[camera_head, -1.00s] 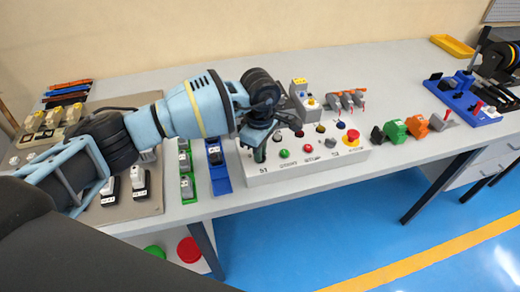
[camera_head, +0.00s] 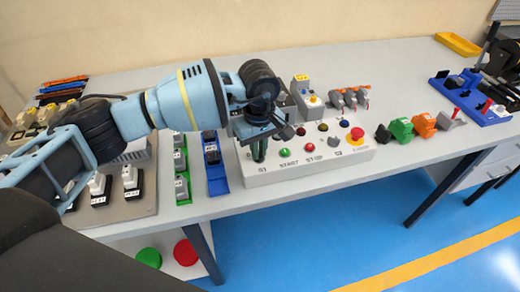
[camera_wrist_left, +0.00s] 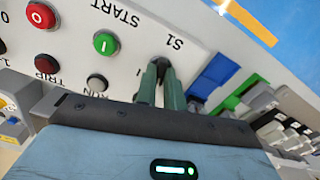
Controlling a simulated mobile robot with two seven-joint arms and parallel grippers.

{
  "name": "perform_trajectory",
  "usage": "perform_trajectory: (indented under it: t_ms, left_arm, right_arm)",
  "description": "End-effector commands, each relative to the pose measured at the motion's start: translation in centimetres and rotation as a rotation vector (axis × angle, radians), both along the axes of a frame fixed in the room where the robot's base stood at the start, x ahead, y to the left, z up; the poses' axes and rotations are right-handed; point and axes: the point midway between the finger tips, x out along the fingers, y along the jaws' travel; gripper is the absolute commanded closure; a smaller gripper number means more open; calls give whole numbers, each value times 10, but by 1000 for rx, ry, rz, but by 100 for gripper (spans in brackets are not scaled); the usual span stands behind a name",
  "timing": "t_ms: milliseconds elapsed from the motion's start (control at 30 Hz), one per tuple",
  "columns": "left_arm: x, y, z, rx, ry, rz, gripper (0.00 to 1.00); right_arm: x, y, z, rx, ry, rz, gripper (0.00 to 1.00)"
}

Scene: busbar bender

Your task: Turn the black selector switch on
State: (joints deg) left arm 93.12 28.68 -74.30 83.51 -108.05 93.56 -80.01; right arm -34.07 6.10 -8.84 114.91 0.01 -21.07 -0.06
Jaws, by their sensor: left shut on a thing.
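A pale control box (camera_head: 308,172) with buttons and switches stands along the table's front edge. The black selector switch (camera_wrist_left: 160,66), next to the S1 label, shows in the left wrist view; its top shows just beyond the green fingers. My left gripper (camera_head: 259,150) points down at the box's left end in the head view. In the left wrist view its two green fingers (camera_wrist_left: 161,86) are shut on the switch knob. The fingers hide most of the knob, so its exact angle cannot be told. My right gripper is not in view.
The green START button (camera_wrist_left: 106,43) and red stop button (camera_wrist_left: 41,15) are close to the fingers. A red emergency button (camera_head: 357,134) sits at the box's right end. A blue rail (camera_head: 216,175) and green rail (camera_head: 182,180) lie left of the box.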

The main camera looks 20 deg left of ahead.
Motion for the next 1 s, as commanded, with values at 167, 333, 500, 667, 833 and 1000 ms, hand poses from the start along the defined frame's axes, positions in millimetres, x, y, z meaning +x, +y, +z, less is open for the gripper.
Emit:
perform_trajectory:
  t_ms: [167,333,500,667,833,1000]
  left_arm:
    - [0,0,-2,-1,1,-169,100]
    - [0,0,-2,-2,0,-331,100]
    - [1,0,-2,-2,-1,-492,100]
    - [0,0,-2,-2,-1,-640,100]
    - [0,0,-1,-1,0,-783,100]
    - [0,0,0,-2,-2,-899,100]
  right_arm:
    - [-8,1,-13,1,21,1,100]
    - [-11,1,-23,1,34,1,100]
    - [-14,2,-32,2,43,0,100]
    - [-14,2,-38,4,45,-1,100]
    - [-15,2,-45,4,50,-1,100]
    - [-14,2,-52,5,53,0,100]
